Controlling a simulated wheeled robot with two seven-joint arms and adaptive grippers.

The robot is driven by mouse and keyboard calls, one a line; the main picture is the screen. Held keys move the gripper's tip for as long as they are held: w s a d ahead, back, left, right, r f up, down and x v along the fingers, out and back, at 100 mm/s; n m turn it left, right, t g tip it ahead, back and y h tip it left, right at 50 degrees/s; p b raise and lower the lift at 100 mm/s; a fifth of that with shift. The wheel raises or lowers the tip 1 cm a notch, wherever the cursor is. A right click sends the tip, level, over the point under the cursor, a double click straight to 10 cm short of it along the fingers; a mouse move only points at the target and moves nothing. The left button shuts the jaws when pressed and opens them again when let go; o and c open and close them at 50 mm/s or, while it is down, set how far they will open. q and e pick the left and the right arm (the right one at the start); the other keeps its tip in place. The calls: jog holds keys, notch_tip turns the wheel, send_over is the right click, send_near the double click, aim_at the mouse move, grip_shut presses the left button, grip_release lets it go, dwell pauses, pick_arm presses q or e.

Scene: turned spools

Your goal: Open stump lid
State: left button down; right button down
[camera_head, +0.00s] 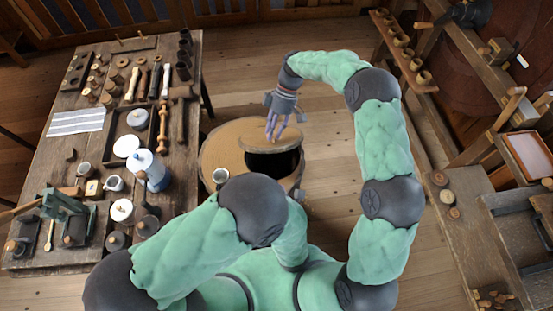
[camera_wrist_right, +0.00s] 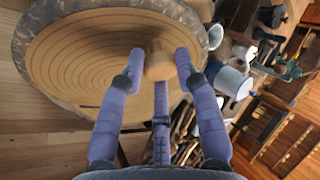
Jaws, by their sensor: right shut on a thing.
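The stump (camera_head: 219,151) stands on the floor in the middle of the head view, to the right of the left table. Its round wooden lid (camera_head: 260,146) is off the seat and tilted, and a dark opening (camera_head: 272,165) shows below it. In the right wrist view the lid (camera_wrist_right: 85,60) shows ring-grained wood, a bark rim and a small wooden knob (camera_wrist_right: 159,62). My right gripper (camera_head: 276,134) is shut on this knob, its fingers around it in the wrist view (camera_wrist_right: 160,80). My left arm is folded in front, and its gripper is not visible.
The left table (camera_head: 85,155) is crowded with a blue-white pot (camera_head: 149,170), turned pieces and tools. A workbench (camera_head: 465,232) is at the right. Floor between stump and workbench is clear.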

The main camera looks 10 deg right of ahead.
jog(key=shift+a, duration=0.15)
pick_arm(q)
jog(key=x, duration=1)
jog(key=shift+d, duration=0.15)
jog(key=shift+w+r, duration=0.6)
jog(key=shift+r, duration=0.3)
jog(key=shift+w+r, duration=0.55)
jog(key=shift+r, duration=0.3)
jog(key=shift+w+d+r, duration=0.1)
jog(key=shift+w+r, duration=0.3)
jog(key=shift+r, duration=0.3)
